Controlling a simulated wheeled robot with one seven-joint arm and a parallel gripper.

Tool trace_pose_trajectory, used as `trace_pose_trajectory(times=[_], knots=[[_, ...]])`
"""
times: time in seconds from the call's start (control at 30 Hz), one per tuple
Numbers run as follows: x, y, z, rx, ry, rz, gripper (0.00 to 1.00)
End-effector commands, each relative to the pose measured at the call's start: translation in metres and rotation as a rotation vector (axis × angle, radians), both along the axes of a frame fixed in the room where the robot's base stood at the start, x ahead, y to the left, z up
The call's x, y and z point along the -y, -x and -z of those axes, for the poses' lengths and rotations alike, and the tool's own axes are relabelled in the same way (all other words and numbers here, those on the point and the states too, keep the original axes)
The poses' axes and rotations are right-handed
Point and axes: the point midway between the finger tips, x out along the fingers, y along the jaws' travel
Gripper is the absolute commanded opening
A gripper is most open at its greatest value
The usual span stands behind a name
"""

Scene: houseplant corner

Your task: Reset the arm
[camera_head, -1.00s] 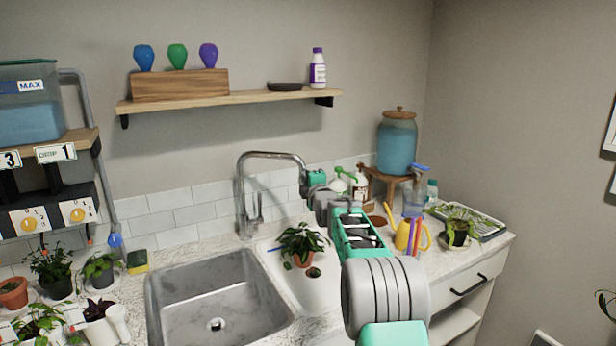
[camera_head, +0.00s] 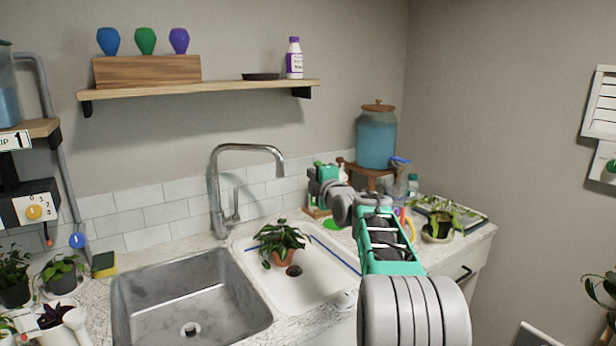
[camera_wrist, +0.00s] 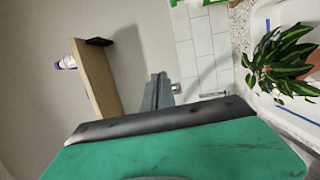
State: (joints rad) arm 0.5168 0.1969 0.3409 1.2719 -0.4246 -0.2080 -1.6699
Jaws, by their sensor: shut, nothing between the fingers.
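My arm reaches up from the bottom right in the head view, in front of the right part of the counter. Its green and grey far end (camera_head: 325,175) is raised in front of the tiles, right of the faucet. The fingers cannot be made out there. In the wrist view my gripper's grey fingers (camera_wrist: 158,90) are together beyond the green and black hand, with nothing held. A potted plant (camera_head: 282,242) stands in the white basin (camera_head: 318,272), apart from my gripper; its leaves also show at the right of the wrist view (camera_wrist: 278,65).
The faucet (camera_head: 216,190) rises behind the steel sink (camera_head: 190,305). A shelf (camera_head: 200,89) with vases and a bottle (camera_head: 294,58) hangs above. A blue dispenser (camera_head: 376,140) and a leafy pot (camera_head: 437,230) stand at right. The wall area above the arm is clear.

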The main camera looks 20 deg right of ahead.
Motion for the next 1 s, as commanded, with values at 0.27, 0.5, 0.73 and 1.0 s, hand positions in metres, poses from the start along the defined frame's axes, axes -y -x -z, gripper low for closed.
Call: trace_pose_trajectory(times=[0.27,0.5,0.73,1.0], knots=[[-0.012,0.003,0.001,-0.026,-0.042,-0.008,0.0],[-0.136,0.089,0.054,-0.406,-0.59,0.056,0.0],[-0.222,0.255,0.136,-0.769,-1.09,0.428,0.0],[-0.249,0.4,0.196,-0.916,-1.339,0.88,0.0]])
